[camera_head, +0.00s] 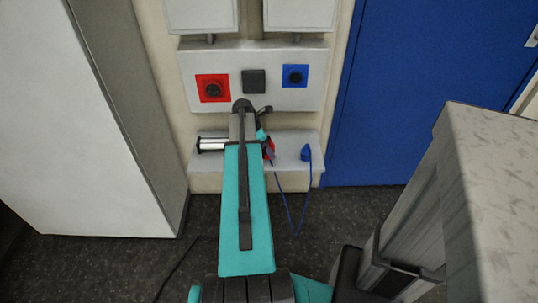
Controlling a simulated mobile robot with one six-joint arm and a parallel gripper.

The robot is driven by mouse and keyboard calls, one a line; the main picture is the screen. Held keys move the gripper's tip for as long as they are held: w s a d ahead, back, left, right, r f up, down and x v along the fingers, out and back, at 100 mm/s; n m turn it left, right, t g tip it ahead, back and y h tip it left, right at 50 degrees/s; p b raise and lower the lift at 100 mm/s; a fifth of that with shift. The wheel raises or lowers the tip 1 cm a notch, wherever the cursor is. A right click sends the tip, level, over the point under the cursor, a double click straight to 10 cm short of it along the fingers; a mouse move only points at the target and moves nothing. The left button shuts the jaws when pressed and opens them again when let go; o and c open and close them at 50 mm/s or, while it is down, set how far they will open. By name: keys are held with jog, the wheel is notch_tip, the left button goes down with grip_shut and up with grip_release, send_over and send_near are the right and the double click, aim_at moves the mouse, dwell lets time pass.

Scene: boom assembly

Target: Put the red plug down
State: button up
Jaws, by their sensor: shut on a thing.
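The red plug (269,149) shows as a small red patch just right of my arm, low over the pale ledge (287,167). My gripper (265,141) is mostly hidden behind my own teal arm and is shut on the red plug. I cannot tell whether the plug touches the ledge. A red socket (213,89) and a blue socket (295,75) are on the wall panel above.
A blue plug (305,153) stands on the ledge to the right, with a blue cable (291,215) hanging down. A grey cabinet (85,110) is at left and a blue door (430,85) at right. The dark floor (340,215) before the ledge looks clear.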

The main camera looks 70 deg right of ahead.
jog(key=shift+s+d, duration=0.25)
jog(key=shift+d, duration=0.1)
jog(key=shift+f, duration=1.75)
jog(key=o, duration=1.3)
jog(key=shift+o, duration=0.2)
jog(key=shift+a+r, duration=0.1)
jog(key=v, duration=1.2)
